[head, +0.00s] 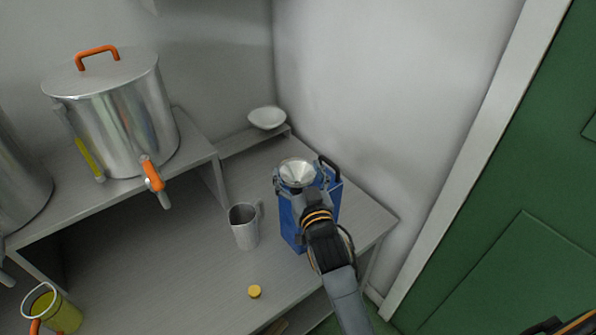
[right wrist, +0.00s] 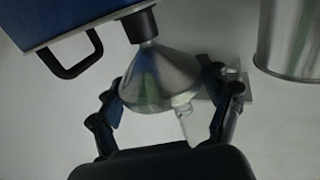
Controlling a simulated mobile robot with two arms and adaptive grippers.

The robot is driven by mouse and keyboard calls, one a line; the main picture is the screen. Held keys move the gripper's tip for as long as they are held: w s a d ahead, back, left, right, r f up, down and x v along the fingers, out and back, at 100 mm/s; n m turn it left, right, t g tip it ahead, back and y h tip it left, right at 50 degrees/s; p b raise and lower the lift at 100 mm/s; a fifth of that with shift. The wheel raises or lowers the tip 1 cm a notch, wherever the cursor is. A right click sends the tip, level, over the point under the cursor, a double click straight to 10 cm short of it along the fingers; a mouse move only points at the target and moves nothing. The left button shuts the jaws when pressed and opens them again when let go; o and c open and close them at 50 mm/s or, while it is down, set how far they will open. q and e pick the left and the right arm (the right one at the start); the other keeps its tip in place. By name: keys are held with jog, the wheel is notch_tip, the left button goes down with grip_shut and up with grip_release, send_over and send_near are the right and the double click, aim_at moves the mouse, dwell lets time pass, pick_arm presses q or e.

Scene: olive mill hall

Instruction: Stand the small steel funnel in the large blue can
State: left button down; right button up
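The small steel funnel (head: 297,172) is wide end up over the top of the large blue can (head: 290,222), at the right of the steel bench. In the right wrist view the funnel's cone (right wrist: 158,78) sits between my right gripper's fingers (right wrist: 165,105), which close on its sides. The spout lines up with the black neck (right wrist: 138,24) of the can (right wrist: 55,20); I cannot tell how deep it sits. My right gripper (head: 300,185) reaches in from the front. Its fingers are partly hidden in the head view.
A steel mug (head: 244,228) stands close left of the can. A yellow cap (head: 254,291) lies in front. A white bowl (head: 267,118) is at the back. A steel tank (head: 112,115) with an orange tap stands on a shelf. The wall is close behind the can.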

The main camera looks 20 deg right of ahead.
jog(key=o, duration=0.3)
jog(key=shift+o, duration=0.2)
notch_tip(320, 180, up, 10)
dwell(0.4)
